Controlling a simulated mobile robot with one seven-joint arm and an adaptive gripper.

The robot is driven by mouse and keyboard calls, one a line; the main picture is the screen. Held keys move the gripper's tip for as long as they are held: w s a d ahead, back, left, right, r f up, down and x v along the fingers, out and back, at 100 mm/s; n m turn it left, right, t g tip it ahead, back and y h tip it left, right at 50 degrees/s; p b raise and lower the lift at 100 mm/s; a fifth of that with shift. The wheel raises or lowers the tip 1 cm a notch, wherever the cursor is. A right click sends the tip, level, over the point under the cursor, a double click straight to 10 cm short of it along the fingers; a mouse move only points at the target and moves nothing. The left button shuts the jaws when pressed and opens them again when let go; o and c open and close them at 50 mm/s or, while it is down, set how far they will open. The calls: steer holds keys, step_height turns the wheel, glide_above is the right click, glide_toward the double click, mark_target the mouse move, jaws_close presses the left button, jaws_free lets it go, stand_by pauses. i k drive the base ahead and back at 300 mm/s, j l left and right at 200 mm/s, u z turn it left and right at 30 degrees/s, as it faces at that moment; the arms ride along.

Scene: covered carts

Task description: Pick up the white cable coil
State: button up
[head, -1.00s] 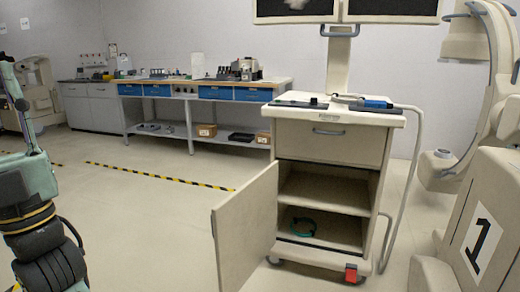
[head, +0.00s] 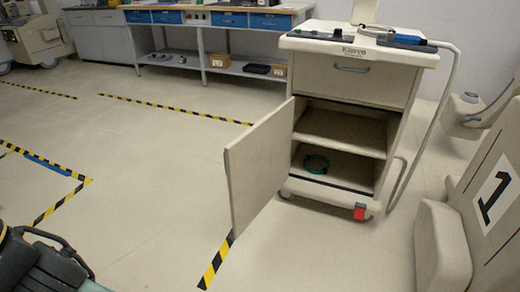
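I cannot make out a white cable coil in the head view. A teal-green coil (head: 316,164) lies on the lower shelf of the open cart (head: 350,82). A pale cable (head: 443,106) runs from the cart's top down its right side; it hangs and is not seen coiled. Only part of my arm shows at the lower left edge; my gripper is not in view.
The cart door (head: 262,165) stands open toward me on the left. A workbench (head: 205,45) is along the back wall. The floor left of the door is clear, with striped tape (head: 175,109).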

mark_target(365, 30)
steer(key=i+u, duration=0.45)
steer(key=i+l+u, duration=0.3)
steer(key=i+u, duration=0.2)
steer(key=i, duration=0.15)
steer(key=i+j+z, duration=0.15)
steer(key=i+j, duration=0.15)
steer(key=i, duration=0.2)
steer(key=i+j+z, duration=0.15)
steer(key=i+j, duration=0.2)
steer(key=i, duration=0.15)
steer(key=i+j+z, duration=0.15)
steer(key=z, duration=0.35)
steer(key=i+j+z, duration=0.1)
steer(key=z, duration=0.35)
steer(key=j+z, duration=0.25)
steer(key=z, duration=0.25)
steer(key=i+j+z, duration=0.1)
steer(key=j+z, duration=0.65)
steer(key=z, duration=0.15)
steer(key=i+j, duration=0.05)
